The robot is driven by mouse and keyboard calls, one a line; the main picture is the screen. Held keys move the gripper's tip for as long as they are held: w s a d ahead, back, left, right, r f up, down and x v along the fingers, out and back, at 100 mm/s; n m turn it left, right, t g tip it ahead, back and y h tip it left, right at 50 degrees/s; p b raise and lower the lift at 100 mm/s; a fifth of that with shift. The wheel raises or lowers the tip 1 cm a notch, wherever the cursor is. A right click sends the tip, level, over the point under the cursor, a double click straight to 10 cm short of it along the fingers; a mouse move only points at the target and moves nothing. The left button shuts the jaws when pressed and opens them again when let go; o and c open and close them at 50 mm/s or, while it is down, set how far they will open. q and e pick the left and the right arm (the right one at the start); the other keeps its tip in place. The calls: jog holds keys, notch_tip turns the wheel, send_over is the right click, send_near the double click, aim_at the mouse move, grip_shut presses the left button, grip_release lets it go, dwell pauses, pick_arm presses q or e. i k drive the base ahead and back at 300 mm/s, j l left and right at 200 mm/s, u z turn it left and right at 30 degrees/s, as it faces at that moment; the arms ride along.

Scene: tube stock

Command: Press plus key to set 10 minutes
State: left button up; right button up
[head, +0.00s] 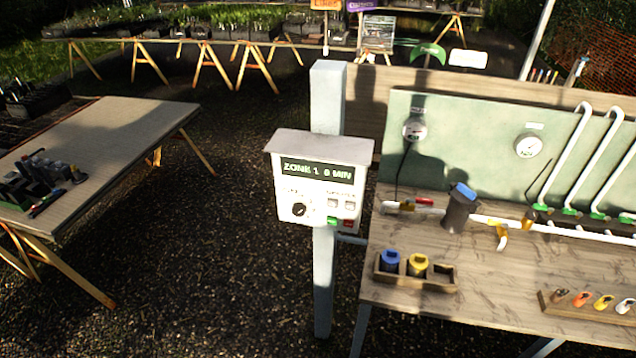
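A white timer box (319,180) is mounted on a pale post (325,270) near the middle of the head view. Its dark display (317,171) reads "ZONE 1" and a single digit before "MIN"; the digit looks like 8 or 6. Below it are a black round dial (299,210) and two small pale keys, a left key (333,203) and a right key (349,204). Their markings are too small to read, so I cannot tell which is plus. Below them are a green key (333,220) and a red key (348,223). Neither gripper is in view.
A wooden bench (480,280) with pipes, gauges and a small wooden tray (418,285) stands close on the right. A table (105,135) with small items stands on the left. Open gravel (220,270) lies between the table and the post.

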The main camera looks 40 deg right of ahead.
aim_at(348, 205)
jog(key=z, duration=1.45)
